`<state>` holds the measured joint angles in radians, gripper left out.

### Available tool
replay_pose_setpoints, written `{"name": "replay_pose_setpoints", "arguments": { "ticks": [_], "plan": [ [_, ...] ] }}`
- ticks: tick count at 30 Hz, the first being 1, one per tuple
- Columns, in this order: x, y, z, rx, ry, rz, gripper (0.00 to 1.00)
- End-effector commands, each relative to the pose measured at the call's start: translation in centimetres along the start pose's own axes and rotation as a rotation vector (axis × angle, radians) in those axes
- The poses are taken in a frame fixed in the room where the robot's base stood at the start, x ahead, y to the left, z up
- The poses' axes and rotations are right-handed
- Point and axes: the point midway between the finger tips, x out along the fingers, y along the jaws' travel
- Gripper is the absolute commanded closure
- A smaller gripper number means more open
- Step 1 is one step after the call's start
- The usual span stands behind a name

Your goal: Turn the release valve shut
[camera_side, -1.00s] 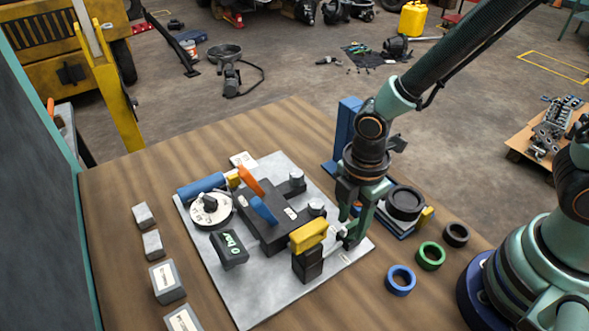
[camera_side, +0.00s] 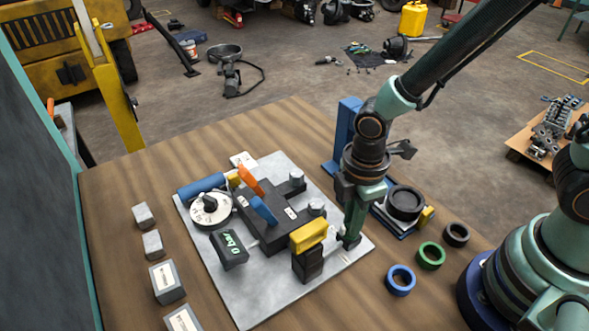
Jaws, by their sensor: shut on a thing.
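My gripper (camera_side: 350,239) points straight down at the right edge of the grey metal plate (camera_side: 255,308), just right of the yellow-handled part (camera_side: 309,235). Its fingers are seen nearly edge-on and are shut on the release valve. The valve is a small silvery fitting low beside the black valve block (camera_side: 275,238), and the fingers now hide most of it. The block carries an orange lever (camera_side: 250,179) and a blue lever (camera_side: 264,211). A display (camera_side: 231,248) in front reads 0 bar.
A white dial with a black knob (camera_side: 211,209) and a blue cylinder (camera_side: 201,186) sit at the plate's left. Blue (camera_side: 400,280), green (camera_side: 431,256) and black (camera_side: 456,235) rings lie to the right. A blue upright stand (camera_side: 347,124) rises behind my gripper. Grey labelled blocks (camera_side: 167,281) line the left.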

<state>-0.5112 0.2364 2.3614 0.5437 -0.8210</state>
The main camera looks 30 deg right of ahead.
Motion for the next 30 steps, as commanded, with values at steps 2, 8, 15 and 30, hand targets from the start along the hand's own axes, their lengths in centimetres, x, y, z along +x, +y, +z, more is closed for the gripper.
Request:
{"name": "replay_pose_setpoints", "arguments": {
  "ticks": [2, 8, 15, 30],
  "plan": [
    [-0.06, 0.00, -0.01, 0.069, 0.000, 0.000, 1.00],
    [-0.07, 0.00, -0.01, 0.259, 0.000, 0.000, 1.00],
    [-0.08, 0.00, -0.01, 0.487, 0.000, 0.000, 1.00],
    [-0.10, 0.00, -0.02, 0.954, -0.001, 0.000, 1.00]
  ]
}}
